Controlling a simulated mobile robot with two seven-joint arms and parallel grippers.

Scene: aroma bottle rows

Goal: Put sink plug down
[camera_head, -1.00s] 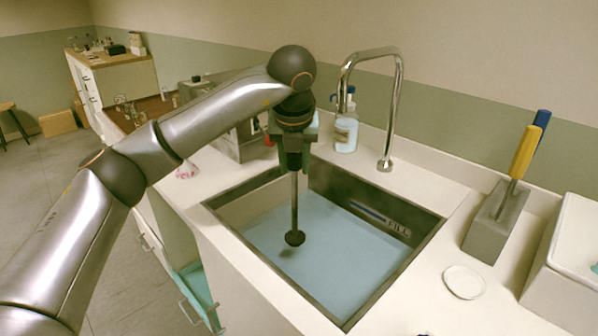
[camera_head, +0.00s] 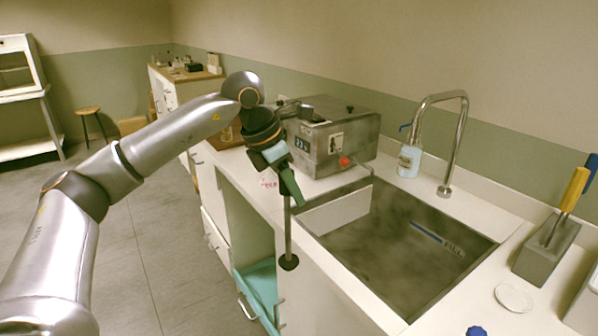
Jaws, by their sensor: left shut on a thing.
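My left gripper (camera_head: 290,190) is shut on the sink plug (camera_head: 289,262), a thin upright rod with a dark round disc at its lower end. The gripper hides the rod's top. The plug hangs left of the sink basin (camera_head: 385,235), and its disc shows against the cabinet front below the counter's near edge. The disc touches nothing that I can make out. The basin is steel with a blue line and FILL marking, and no water shows in it. My right gripper is not in view.
A grey metal box machine (camera_head: 335,140) stands on the white counter (camera_head: 245,175) behind the plug. A tall faucet (camera_head: 462,140) and a soap bottle (camera_head: 408,160) stand behind the sink. A grey holder (camera_head: 545,250) and a round white dish (camera_head: 514,297) are at right. An open teal drawer (camera_head: 258,290) juts out below.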

